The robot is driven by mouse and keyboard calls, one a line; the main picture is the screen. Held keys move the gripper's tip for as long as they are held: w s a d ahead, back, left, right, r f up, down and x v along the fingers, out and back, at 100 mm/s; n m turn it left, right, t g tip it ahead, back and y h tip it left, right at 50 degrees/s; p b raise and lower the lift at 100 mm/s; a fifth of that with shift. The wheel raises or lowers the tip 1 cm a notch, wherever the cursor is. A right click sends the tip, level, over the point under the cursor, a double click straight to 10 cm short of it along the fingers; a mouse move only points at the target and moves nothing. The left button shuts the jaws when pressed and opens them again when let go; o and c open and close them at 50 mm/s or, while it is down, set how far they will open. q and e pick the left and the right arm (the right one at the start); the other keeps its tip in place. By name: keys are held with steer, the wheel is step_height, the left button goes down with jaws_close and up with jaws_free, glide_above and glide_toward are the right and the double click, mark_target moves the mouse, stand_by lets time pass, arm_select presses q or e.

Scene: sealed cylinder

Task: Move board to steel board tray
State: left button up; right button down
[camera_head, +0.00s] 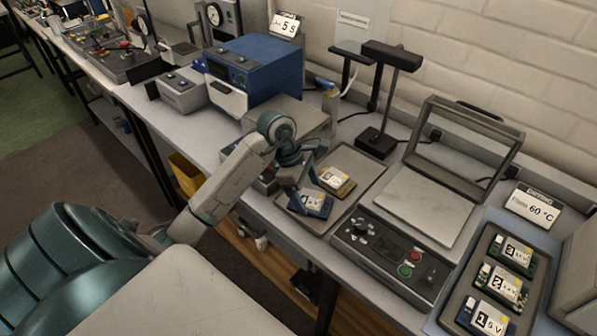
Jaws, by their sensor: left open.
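A shallow steel-grey tray (362,166) lies on the bench at the centre. In it are a blue board (318,207) with a white and yellow label, and a second board (338,181) with a tan edge and a similar label. My left gripper (302,190) is open, pointing down over the tray's left side, close to the blue board. I cannot tell whether it touches the board. The arm and gripper hide part of the tray and the blue board's left end. My right gripper is not in view.
Between the trays stands a flat-plate machine (416,205) with a raised frame and control panel. A blue box device (256,66) and a black stand (377,143) stand behind.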

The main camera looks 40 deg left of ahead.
arm_select(q)
steer(key=b+v, duration=0.3)
steer(key=v, duration=0.7)
steer(key=shift+r, duration=0.4)
steer(key=shift+a, duration=0.15)
stand_by(0.5)
